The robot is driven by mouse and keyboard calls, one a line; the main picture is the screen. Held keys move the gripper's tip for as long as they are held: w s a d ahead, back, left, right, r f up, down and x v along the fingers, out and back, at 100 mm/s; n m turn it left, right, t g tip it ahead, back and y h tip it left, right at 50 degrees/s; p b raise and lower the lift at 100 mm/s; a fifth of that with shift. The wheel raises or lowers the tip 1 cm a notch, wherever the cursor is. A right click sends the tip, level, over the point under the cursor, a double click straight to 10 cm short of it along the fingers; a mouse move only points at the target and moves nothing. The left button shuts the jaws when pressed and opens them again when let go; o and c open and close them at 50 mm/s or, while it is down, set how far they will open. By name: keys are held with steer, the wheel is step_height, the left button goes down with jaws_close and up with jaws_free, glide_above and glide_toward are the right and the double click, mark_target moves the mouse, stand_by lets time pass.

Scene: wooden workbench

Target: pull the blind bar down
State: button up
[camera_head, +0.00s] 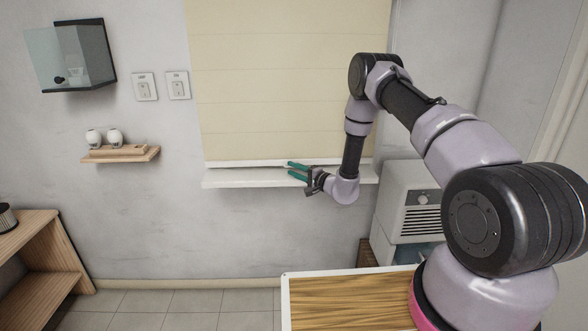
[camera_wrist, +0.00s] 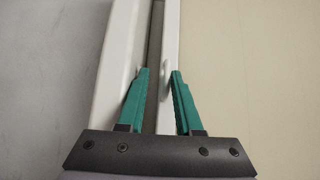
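The beige blind (camera_head: 290,80) hangs over the window and reaches down almost to the sill. Its white bar (camera_head: 240,163) runs along its bottom edge, just above the white sill (camera_head: 235,180). My gripper (camera_head: 290,168) is at the right part of the bar, its two teal fingers one above the other and apart. In the wrist view the bar (camera_wrist: 172,35) runs between the fingers of my gripper (camera_wrist: 159,74). The right fingertip is close against the bar's blind side. A dark gap shows between the left finger and the bar. I cannot tell whether either finger touches it.
The sill (camera_wrist: 112,70) lies close beside the left finger. A white appliance (camera_head: 405,205) stands right of the sill, near my forearm. A wooden worktop (camera_head: 340,300) is in front. A small shelf (camera_head: 120,155) and switches (camera_head: 160,86) are on the wall to the left.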

steer(key=shift+r, duration=0.15)
stand_by(0.3)
steer(key=v, duration=1)
steer(key=shift+s+d, duration=0.25)
